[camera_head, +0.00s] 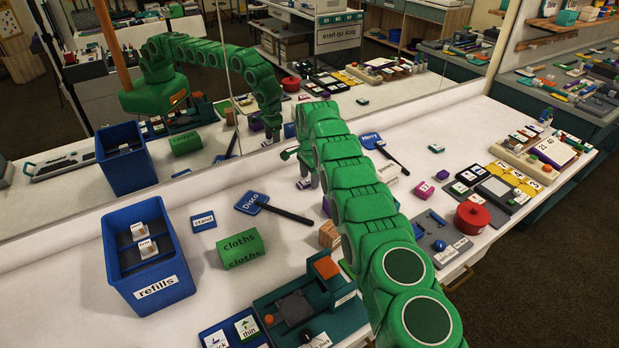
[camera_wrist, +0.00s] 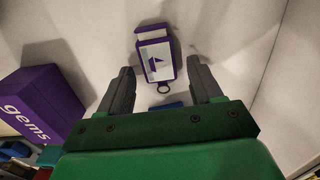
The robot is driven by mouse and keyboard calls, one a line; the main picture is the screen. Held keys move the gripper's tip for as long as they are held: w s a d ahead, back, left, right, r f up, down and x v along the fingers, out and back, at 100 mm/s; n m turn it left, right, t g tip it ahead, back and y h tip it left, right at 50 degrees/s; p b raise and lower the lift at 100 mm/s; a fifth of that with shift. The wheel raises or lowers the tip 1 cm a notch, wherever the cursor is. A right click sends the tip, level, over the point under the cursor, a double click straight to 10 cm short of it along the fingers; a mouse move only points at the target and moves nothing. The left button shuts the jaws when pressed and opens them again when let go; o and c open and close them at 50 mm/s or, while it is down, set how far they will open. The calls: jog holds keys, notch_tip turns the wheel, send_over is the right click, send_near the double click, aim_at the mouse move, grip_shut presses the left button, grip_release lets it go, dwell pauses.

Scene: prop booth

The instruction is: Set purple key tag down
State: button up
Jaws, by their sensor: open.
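The purple key tag (camera_wrist: 156,58) shows in the wrist view, with a white face, a dark mark and a small ring at its near end. It appears to rest on the white surface, between and slightly beyond my fingertips. My gripper (camera_wrist: 161,72) is open, with a gap between the tag and each finger. In the head view my gripper (camera_head: 304,183) is low over the far part of the table, mostly hidden by my green arm. I cannot make out the tag there.
A purple "gems" box (camera_wrist: 38,105) stands left of my gripper in the wrist view. In the head view, a blue "refills" bin (camera_head: 150,258), a green "cloths" box (camera_head: 240,249) and a "Disco" paddle (camera_head: 272,207) lie left. A mirror runs behind the table.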

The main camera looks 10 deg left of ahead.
aim_at(309, 180)
notch_tip(309, 180, up, 7)
jog(key=shift+w+f, duration=0.1)
jog(key=shift+r, duration=0.35)
